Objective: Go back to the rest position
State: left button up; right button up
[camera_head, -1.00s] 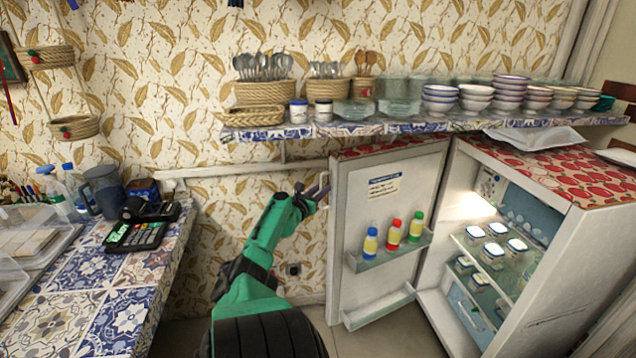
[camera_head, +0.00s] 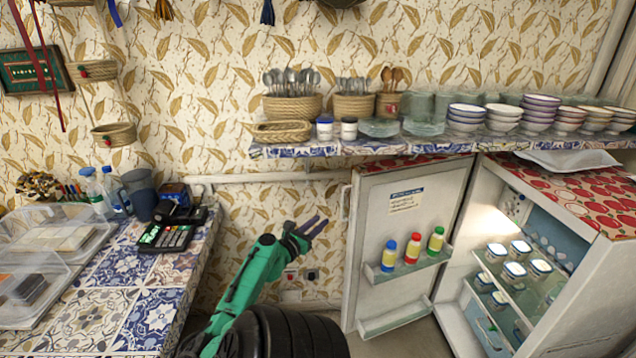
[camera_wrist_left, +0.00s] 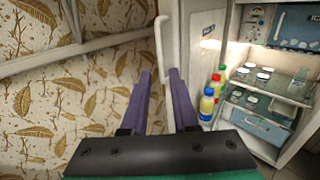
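My left gripper (camera_head: 315,226) is held out in front of the patterned wall, just left of the open fridge door (camera_head: 405,235). Its two purple fingers are apart in the left wrist view (camera_wrist_left: 160,76), with nothing held between them. The white door handle (camera_head: 345,203) is to the right of the fingertips in the head view, with a gap. In the left wrist view the handle (camera_wrist_left: 162,48) shows beyond the fingertips. My right gripper is not in view.
The fridge (camera_head: 560,285) stands open at right, with several lidded jars inside and bottles (camera_head: 412,249) in the door. A tiled counter (camera_head: 110,310) is at left, with a card terminal (camera_head: 165,238). A shelf (camera_head: 380,147) with bowls and utensil baskets runs above.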

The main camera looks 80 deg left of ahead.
pick_arm(q)
jog(key=shift+f, duration=0.1)
dwell(0.5)
jog(key=s+d+f+m+g+h, duration=0.1)
jog(key=d+f+m+g+h, duration=0.1)
jog(key=d+f+m, duration=0.6)
jog(key=s+d+f+m+g+h, duration=0.1)
jog(key=d+f+m+g+h, duration=0.15)
jog(key=f, duration=1.05)
jog(key=s+d+f+m+g+h, duration=0.1)
jog(key=d+f+m+g+h, duration=0.15)
jog(key=d+f+m, duration=0.55)
jog(key=s+d+f+m+g+h, duration=0.1)
jog(key=s+d+f+m+g, duration=0.1)
jog(key=d+f+m, duration=0.4)
jog(key=s+d+f+m+g+h, duration=0.2)
jog(key=d+f+m, duration=0.3)
jog(key=d+m, duration=0.6)
jog(key=s+d+f+m+g+h, duration=0.1)
jog(key=s+d+f+m, duration=0.3)
jog(key=d+m, duration=0.5)
notch_tip(320, 180, down, 3)
jog(key=shift+s+d+r+m+g+h, duration=0.2)
jog(key=shift+s+m+g+h, duration=0.15)
jog(key=shift+m, duration=0.7)
